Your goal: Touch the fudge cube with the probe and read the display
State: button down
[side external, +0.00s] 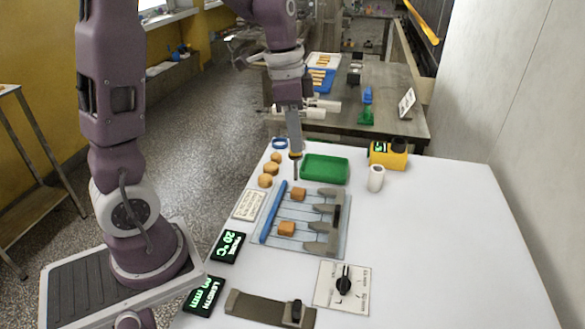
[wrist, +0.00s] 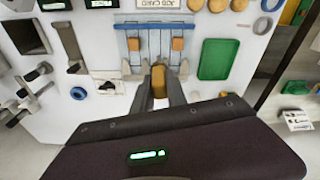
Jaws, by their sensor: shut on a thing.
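My gripper (side external: 294,148) points down behind the mesh, near the green tray. It is shut on the probe (side external: 296,170), whose thin dark tip hangs upright below the fingers, clear of both cubes. In the wrist view, the probe's tan handle (wrist: 159,80) sits between the fingers. I cannot tell which is fudge. The probe display (side external: 228,246) reads 20 °C.
Several tan round pieces (side external: 271,168) lie left of the green tray (side external: 325,169). Grey wedge-shaped parts (side external: 322,228) and a blue bar (side external: 273,212) flank the cubes. A length display (side external: 203,297) and dial panel (side external: 342,288) are nearer.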

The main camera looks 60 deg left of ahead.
jog(key=s+d+m, duration=0.2)
jog(key=s+d, duration=0.2)
jog(key=s, duration=0.1)
jog(key=shift+d+f+m, duration=0.3)
jog(key=shift+f, duration=0.05)
notch_tip(320, 180, down, 6)
jog(key=shift+f, duration=0.5)
dwell(0.9)
dwell(1.5)
notch_tip(320, 180, up, 8)
dwell(0.6)
dwell(1.4)
